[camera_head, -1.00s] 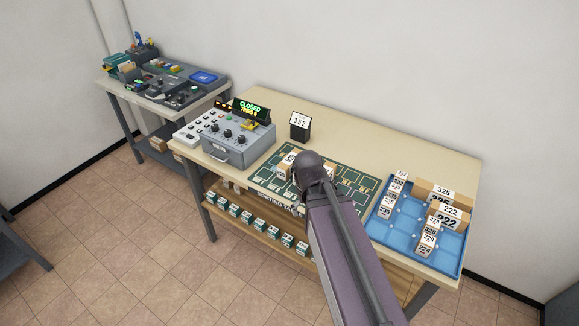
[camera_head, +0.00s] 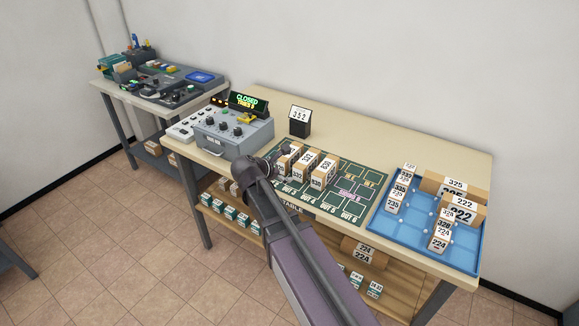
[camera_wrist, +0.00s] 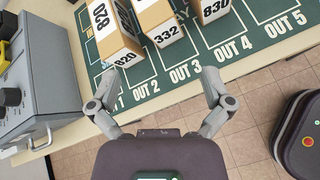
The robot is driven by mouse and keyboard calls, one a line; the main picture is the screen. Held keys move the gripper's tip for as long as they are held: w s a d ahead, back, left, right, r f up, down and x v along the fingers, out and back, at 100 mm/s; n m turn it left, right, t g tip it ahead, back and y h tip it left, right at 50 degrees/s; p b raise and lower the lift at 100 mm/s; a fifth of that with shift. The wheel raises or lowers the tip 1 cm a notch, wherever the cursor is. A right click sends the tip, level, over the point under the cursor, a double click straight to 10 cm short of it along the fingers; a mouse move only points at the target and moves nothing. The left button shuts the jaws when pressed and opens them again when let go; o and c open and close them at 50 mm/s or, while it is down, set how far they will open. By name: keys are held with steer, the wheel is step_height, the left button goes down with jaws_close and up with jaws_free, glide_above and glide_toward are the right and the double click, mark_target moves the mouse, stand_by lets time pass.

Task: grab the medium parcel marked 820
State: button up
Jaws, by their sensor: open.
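The parcel marked 820 (camera_wrist: 112,35) is a brown box with white number labels. It stands on the green mat (camera_wrist: 140,75), leftmost of three boxes in the wrist view. Its front label faces my gripper, near the left fingertip. My gripper (camera_wrist: 160,76) is open and empty, its fingers spread in front of the 820 and 332 boxes. In the head view my gripper (camera_head: 272,166) is at the mat's left part, and my arm partly hides the 820 parcel.
The 332 parcel (camera_wrist: 160,28) stands close right of 820, then the 830 parcel (camera_wrist: 213,18). A grey control box (camera_wrist: 38,100) is at the left. A blue tray (camera_head: 400,225) with numbered boxes is at the table's right. The mat's right part is clear.

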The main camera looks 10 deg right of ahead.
mark_target(279, 159)
steer(key=w+a+n+t, duration=0.1)
steer(key=n, duration=0.1)
steer(key=w+a+n+t+b, duration=0.1)
steer(key=a+n, duration=0.1)
steer(key=w+a+n+h+b, duration=0.1)
steer(key=w, duration=0.1)
steer(key=shift+a+r+n+t, duration=0.2)
steer(key=shift+r+n+t, duration=0.05)
steer(key=shift+n+t, duration=0.15)
steer(key=b+x, duration=0.3)
steer(key=x, duration=0.5)
steer(key=shift+f, duration=0.15)
steer(key=shift+w+d+b, duration=0.2)
steer(key=shift+b, duration=0.1)
